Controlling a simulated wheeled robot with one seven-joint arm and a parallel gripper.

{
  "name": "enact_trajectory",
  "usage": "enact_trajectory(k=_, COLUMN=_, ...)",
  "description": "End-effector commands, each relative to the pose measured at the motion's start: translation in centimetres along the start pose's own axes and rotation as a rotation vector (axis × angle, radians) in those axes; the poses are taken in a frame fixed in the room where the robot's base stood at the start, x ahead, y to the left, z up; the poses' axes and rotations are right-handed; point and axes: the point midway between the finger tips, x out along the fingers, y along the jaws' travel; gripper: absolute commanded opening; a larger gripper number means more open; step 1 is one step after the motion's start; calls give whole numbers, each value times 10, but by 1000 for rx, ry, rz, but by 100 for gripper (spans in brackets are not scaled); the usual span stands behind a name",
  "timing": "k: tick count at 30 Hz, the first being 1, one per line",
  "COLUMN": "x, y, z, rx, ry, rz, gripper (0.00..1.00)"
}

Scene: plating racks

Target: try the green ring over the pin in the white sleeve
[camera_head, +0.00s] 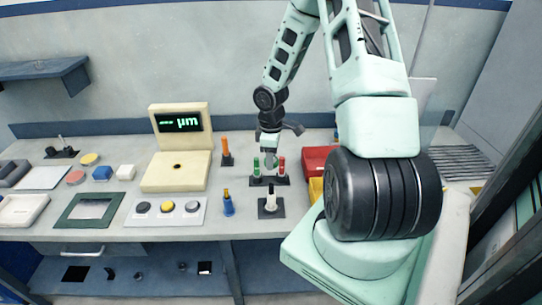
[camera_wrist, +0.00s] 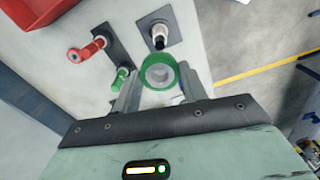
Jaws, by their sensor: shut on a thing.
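My gripper (camera_wrist: 160,86) is shut on the green ring (camera_wrist: 159,70), which sits between the fingertips with its pale centre facing the wrist camera. The pin in the white sleeve (camera_wrist: 160,34) stands on a dark square base, just beyond the ring in the wrist view and apart from it in the picture. In the head view this white-sleeved pin (camera_head: 270,203) is upright near the bench's front edge. My gripper (camera_head: 270,163) hangs behind it, over the dark rack with the green and red handles. The ring is too small to make out clearly there.
A dark rack (camera_head: 269,181) holds a green handle (camera_head: 256,167) and a red handle (camera_head: 281,165), close beside my gripper. An orange post (camera_head: 226,147) and a blue-based pin (camera_head: 228,205) stand to the left. Red (camera_head: 314,160) and yellow (camera_head: 316,189) bins are at right.

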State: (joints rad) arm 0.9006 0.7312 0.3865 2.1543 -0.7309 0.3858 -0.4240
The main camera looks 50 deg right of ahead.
Motion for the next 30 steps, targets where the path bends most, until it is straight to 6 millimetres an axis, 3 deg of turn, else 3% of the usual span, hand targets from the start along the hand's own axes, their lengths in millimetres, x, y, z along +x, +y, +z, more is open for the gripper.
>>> enact_trajectory(k=8, x=-1, y=0, z=0, rx=0, ry=0, rz=0, gripper=24)
enact_trajectory(k=30, x=70, y=0, z=0, rx=1, ry=0, rz=0, gripper=24)
